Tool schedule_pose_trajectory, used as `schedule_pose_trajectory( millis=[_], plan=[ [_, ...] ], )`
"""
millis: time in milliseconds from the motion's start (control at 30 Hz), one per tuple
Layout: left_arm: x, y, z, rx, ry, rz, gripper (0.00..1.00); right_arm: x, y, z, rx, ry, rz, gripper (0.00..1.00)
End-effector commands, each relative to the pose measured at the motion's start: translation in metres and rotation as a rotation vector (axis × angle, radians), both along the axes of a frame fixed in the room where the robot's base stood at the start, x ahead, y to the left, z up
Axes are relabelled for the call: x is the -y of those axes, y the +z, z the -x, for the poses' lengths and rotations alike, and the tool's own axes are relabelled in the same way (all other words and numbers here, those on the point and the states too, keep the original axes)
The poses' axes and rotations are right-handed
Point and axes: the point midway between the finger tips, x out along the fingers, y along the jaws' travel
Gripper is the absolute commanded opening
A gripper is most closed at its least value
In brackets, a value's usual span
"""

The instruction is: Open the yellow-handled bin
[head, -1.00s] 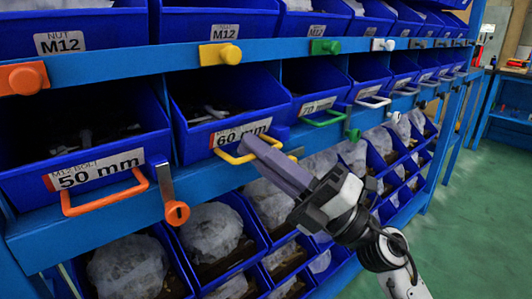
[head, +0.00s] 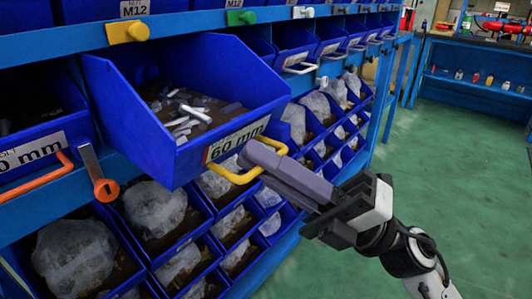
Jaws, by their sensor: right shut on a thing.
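The yellow-handled bin (head: 130,105) is a blue bin labelled 60 mm. It sticks well out from the rack, and loose bolts show inside it. Its yellow handle (head: 237,178) is on the lower front face. My right gripper (head: 252,155) is shut on the yellow handle, with its arm coming in from the lower right. My left gripper is not in view.
The blue rack (head: 70,47) holds rows of blue bins. An orange-handled bin (head: 40,135) is to the left, with an orange knob (head: 106,190) beside it. Bins with wrapped contents are below. Green floor (head: 450,170) is free at right, before a blue workbench (head: 480,115).

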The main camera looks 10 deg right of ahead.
Motion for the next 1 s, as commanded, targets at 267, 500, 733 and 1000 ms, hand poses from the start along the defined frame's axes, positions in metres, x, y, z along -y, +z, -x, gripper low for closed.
schedule_pose_trajectory(
  millis=[267,500,733,1000],
  plan=[
    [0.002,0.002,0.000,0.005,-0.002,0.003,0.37,0.000,0.000,0.002,0.001,0.003,0.003,0.00],
    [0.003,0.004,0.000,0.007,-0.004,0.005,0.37,0.000,0.000,0.002,0.001,0.002,0.002,0.15],
    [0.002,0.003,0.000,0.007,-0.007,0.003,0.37,0.002,-0.002,0.002,0.000,0.001,0.001,0.15],
    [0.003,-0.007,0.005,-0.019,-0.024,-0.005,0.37,0.034,-0.025,0.015,-0.006,-0.001,0.002,0.15]
  ],
)
